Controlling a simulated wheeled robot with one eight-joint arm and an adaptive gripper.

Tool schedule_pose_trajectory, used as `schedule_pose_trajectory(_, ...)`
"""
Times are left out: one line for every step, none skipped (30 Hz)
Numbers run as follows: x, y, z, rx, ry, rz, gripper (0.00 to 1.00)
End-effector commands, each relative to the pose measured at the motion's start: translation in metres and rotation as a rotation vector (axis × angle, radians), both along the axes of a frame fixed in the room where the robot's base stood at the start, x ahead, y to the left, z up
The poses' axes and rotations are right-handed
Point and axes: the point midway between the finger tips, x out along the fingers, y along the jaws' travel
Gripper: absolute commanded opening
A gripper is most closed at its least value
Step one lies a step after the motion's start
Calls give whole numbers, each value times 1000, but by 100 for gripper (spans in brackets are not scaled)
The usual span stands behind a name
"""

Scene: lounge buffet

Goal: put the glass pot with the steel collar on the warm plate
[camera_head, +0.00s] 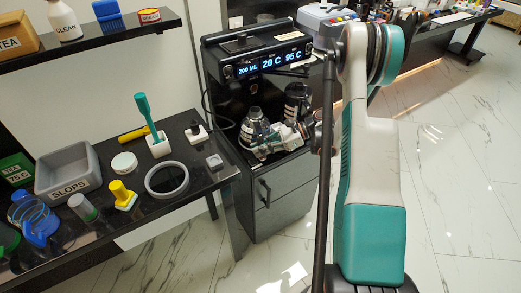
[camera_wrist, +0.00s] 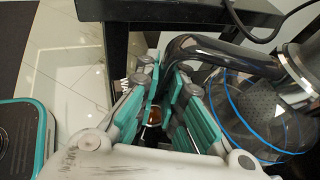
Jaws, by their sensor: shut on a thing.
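The glass pot (camera_wrist: 262,118) has a clear body with a blue line and a steel collar (camera_wrist: 300,62). It fills the right side of the wrist view. In the head view the pot (camera_head: 254,121) stands upright at the front of the black machine. My gripper (camera_wrist: 166,88) is shut on the pot's dark curved handle (camera_wrist: 222,48), and the body is to its right. In the head view my gripper (camera_head: 262,146) is low beside the pot and partly covers it. I cannot tell for certain which surface is the warm plate.
The black machine (camera_head: 240,72) has a lit display; a second dark pot (camera_head: 297,98) stands behind at right.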

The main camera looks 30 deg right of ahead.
Motion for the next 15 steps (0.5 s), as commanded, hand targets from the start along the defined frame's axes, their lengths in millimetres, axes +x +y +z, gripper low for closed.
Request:
schedule_pose_trajectory(0,0,1,1,-1,0,0)
schedule_pose_trajectory(0,0,1,1,-1,0,0)
schedule_pose_trajectory(0,0,0,1,-1,0,0)
schedule_pose_trajectory(0,0,0,1,-1,0,0)
schedule_pose_trajectory(0,0,-1,1,-1,0,0)
schedule_pose_trajectory(0,0,-2,0,0,0,10)
schedule_pose_trajectory(0,0,-2,0,0,0,17)
schedule_pose_trajectory(0,0,-2,0,0,0,24)
schedule_pose_trajectory(0,0,-2,0,0,0,28)
schedule_pose_trajectory(0,0,-2,0,0,0,28)
schedule_pose_trajectory(0,0,-2,0,0,0,28)
schedule_pose_trajectory(0,0,-2,0,0,0,28)
schedule_pose_trajectory(0,0,-2,0,0,0,28)
schedule_pose_trajectory(0,0,-2,0,0,0,28)
schedule_pose_trajectory(0,0,-2,0,0,0,28)
